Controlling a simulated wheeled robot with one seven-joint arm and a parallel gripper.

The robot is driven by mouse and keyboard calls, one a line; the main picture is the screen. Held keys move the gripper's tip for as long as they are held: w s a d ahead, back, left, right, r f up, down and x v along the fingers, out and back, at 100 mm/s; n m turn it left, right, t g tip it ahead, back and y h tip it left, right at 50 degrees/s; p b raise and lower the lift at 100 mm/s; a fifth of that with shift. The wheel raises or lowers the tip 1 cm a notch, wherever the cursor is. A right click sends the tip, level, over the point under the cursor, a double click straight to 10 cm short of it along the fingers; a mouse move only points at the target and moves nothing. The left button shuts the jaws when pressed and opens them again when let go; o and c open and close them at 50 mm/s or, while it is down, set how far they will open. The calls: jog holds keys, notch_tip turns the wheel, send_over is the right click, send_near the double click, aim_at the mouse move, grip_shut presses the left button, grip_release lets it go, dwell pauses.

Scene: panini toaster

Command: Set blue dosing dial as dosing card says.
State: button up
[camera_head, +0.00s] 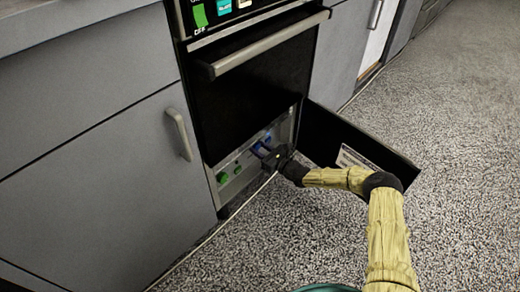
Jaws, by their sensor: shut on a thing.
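The blue dosing dial (257,150) sits on a light grey panel low in the machine, behind an open lower door. My gripper (268,154) reaches in from the right and is shut on the blue dial, covering part of it. The dial's exact setting cannot be made out. A white card with small print (357,160), perhaps the dosing card, is on the inner face of the open door; its text is too small to read.
The open black door (325,140) stands out to the right, beside my arm. A horizontal handle (265,45) juts out above. Grey cabinets (95,190) stand at left; the speckled floor (450,130) is clear.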

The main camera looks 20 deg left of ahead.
jog(key=m+p, duration=0.2)
jog(key=m, duration=0.1)
jog(key=shift+m, duration=0.3)
jog(key=m, duration=0.5)
jog(key=shift+s+p, duration=0.1)
jog(key=shift+p, duration=0.25)
jog(key=o, duration=1)
